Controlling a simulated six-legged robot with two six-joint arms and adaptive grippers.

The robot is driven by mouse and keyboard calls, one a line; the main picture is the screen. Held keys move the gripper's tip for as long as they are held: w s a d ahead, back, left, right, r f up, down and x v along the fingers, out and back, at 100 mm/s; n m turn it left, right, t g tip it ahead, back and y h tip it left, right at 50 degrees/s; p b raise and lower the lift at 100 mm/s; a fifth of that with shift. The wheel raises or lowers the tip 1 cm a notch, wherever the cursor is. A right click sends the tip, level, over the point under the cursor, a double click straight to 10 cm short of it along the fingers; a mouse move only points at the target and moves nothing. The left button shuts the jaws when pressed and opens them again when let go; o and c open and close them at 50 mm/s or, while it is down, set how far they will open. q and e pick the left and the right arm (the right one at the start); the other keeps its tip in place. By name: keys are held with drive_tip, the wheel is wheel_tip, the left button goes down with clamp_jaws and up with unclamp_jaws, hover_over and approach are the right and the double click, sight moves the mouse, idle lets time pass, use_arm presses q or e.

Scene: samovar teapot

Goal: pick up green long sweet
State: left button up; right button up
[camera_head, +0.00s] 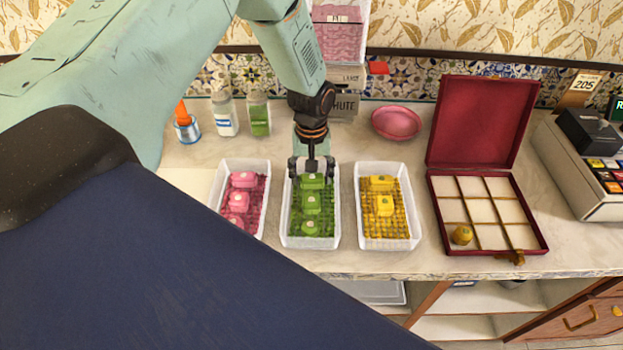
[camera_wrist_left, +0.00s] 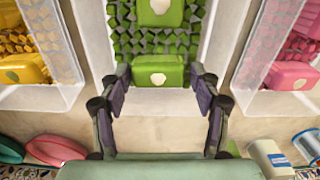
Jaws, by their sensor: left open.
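The long green sweet (camera_head: 313,181) lies at the back end of the white tray of green sweets (camera_head: 289,215). In the left wrist view, the open fingers (camera_wrist_left: 158,80) stand on either side of the long green sweet (camera_wrist_left: 158,72), with gaps between. Nothing is held; whether the tips are at its height I cannot tell. My right gripper is not in view.
A tray of pink sweets (camera_head: 224,223) stands left, a tray of yellow sweets (camera_head: 365,232) right. An open red box (camera_head: 486,250) with dividers holds one yellow sweet (camera_head: 462,235). Behind are jars (camera_head: 259,115) and a pink bowl (camera_head: 397,122). A cash register (camera_head: 583,160) stands far right.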

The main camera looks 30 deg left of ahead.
use_arm(q)
drive_tip(key=shift+w+f, duration=0.2)
drive_tip(key=shift+f, duration=0.2)
drive_tip(key=shift+s+d+r, duration=0.2)
drive_tip(key=shift+c, duration=0.2)
drive_tip(key=shift+s+r, duration=0.1)
drive_tip(key=shift+c, duration=0.8)
drive_tip(key=shift+a+f, duration=0.15)
drive_tip(key=shift+f, duration=0.05)
drive_tip(key=c, duration=0.4)
drive_tip(key=shift+c, duration=1.1)
drive_tip(key=shift+r, duration=0.15)
